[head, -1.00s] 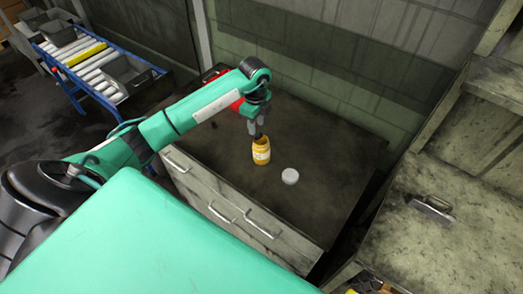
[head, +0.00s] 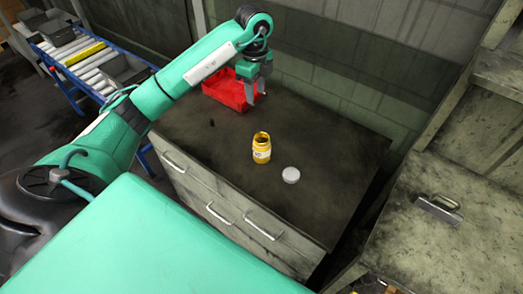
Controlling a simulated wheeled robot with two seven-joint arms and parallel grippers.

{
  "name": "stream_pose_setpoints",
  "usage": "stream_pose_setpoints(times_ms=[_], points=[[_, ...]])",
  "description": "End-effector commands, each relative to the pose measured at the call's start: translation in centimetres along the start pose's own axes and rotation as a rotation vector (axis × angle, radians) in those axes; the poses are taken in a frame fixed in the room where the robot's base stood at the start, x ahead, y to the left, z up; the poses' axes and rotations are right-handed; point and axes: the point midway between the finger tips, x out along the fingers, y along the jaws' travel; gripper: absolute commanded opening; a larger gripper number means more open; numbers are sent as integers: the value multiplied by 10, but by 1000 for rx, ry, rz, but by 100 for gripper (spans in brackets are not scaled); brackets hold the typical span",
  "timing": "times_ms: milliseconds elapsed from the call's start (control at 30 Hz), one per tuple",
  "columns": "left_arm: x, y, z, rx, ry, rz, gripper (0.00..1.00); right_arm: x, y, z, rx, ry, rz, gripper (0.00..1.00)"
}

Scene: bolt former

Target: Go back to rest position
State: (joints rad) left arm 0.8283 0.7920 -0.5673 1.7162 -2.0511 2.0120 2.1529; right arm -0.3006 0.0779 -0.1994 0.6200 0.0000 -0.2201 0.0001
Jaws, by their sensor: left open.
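My left arm comes in from the left, and my left gripper (head: 255,92) hangs open and empty above the back of the dark cabinet top (head: 325,140). It is just in front of the red bin (head: 224,91) as seen here. An open yellow jar (head: 261,148) with a white label stands upright in the middle of the cabinet top, clear of the gripper. A white round lid (head: 291,175) lies flat to the right of the jar. My right gripper does not show.
A roller conveyor (head: 88,65) with grey trays stands at the far left. A worn metal cabinet (head: 420,235) with a handle is at the right. A wall closes off the back. The right part of the cabinet top is clear. A small dark item (head: 211,123) lies at its left.

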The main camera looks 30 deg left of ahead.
Motion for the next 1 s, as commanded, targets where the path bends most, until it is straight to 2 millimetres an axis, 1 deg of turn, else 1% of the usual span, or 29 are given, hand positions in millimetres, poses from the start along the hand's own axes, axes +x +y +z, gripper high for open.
stream_pose_setpoints(times_ms=[33,100,233,767,867,967,1000], points=[[-6,-1,1,0,-2,-2,41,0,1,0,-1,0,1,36],[-12,0,0,0,-1,-2,41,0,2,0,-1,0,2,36],[-18,0,0,-1,-1,0,41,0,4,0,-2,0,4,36],[-19,0,-1,2,3,1,41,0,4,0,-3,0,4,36],[-12,0,-14,44,46,-10,41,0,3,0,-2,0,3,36],[2,1,-49,150,171,-45,41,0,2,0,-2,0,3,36],[8,3,-69,207,244,-69,41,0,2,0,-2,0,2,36]])
